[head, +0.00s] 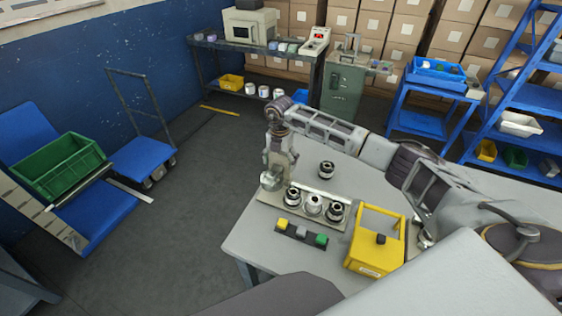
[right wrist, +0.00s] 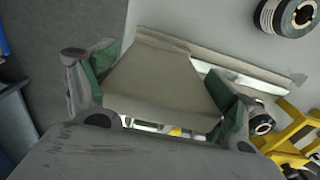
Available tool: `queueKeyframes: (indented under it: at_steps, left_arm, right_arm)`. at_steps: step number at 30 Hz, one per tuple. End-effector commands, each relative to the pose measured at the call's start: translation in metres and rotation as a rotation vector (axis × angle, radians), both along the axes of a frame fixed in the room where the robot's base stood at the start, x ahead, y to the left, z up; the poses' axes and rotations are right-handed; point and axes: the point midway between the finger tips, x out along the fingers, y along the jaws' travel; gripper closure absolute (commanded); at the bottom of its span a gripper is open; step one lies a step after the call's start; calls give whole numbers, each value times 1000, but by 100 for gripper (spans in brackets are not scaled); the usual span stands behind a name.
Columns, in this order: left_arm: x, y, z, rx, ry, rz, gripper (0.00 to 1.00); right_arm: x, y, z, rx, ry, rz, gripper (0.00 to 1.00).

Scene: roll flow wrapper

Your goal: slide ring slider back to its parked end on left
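A beige fixture plate (head: 265,195) lies on the grey table, with a pale rail (head: 322,191) along its back. Dark-and-silver round parts (head: 292,197) (head: 336,212) stand on it, with a paler one (head: 313,205) between them. My right gripper (head: 271,181) points down at the plate's left end. In the right wrist view its green-padded fingers (right wrist: 165,90) are spread on either side of a beige block-like shape (right wrist: 160,75). I cannot tell whether the pads touch it, or whether it is the ring slider. My left gripper is not in view.
Another round part (head: 327,170) stands behind the rail. A strip with yellow, grey and green blocks (head: 301,232) lies in front of the plate, and a yellow box frame (head: 377,243) stands to the right. The table's left edge is close to the plate.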

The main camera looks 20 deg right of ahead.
Motion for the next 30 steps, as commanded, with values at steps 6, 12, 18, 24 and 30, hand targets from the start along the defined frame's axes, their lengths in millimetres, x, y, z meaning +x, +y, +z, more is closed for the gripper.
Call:
queueKeyframes:
  at_steps: [6, 12, 18, 24, 30]
  left_arm:
    - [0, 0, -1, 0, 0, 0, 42]
    - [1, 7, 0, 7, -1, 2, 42]
    - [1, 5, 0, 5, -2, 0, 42]
    - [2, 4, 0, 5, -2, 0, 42]
    - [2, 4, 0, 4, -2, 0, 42]
  right_arm:
    - [-2, 3, -5, 2, 6, 5, 0]
    - [-1, 2, -2, 2, 3, 3, 0]
    - [0, 2, 7, 2, 1, 4, 0]
    - [0, 2, 28, 2, -1, 4, 0]
    - [0, 3, 57, 2, 1, 4, 0]
